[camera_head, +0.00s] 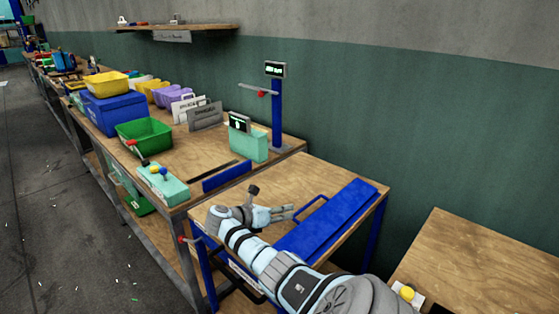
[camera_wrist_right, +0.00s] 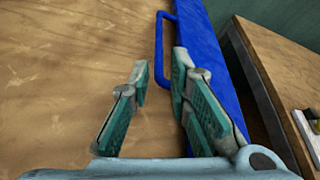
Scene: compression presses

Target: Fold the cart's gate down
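The cart (camera_head: 264,189) has a wooden top on a blue frame. Its gate (camera_head: 335,215) is a long blue panel along the right side of the top, with a thin blue loop handle (camera_head: 311,204) on its left side. I cannot tell the panel's exact tilt. My right gripper (camera_head: 285,213) is low over the cart top beside the gate. In the right wrist view the gripper (camera_wrist_right: 160,72) is open, its fingers apart. The handle (camera_wrist_right: 161,45) shows between and beyond the fingertips, with the gate (camera_wrist_right: 212,60) behind the right finger. My left gripper is not in view.
A workbench (camera_head: 205,152) stands left of the cart with a green bin (camera_head: 145,133), a blue box (camera_head: 112,112), a button box (camera_head: 162,184) and a blue post (camera_head: 277,115). Another wooden table (camera_head: 480,262) stands to the right, across a gap. The wall is behind.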

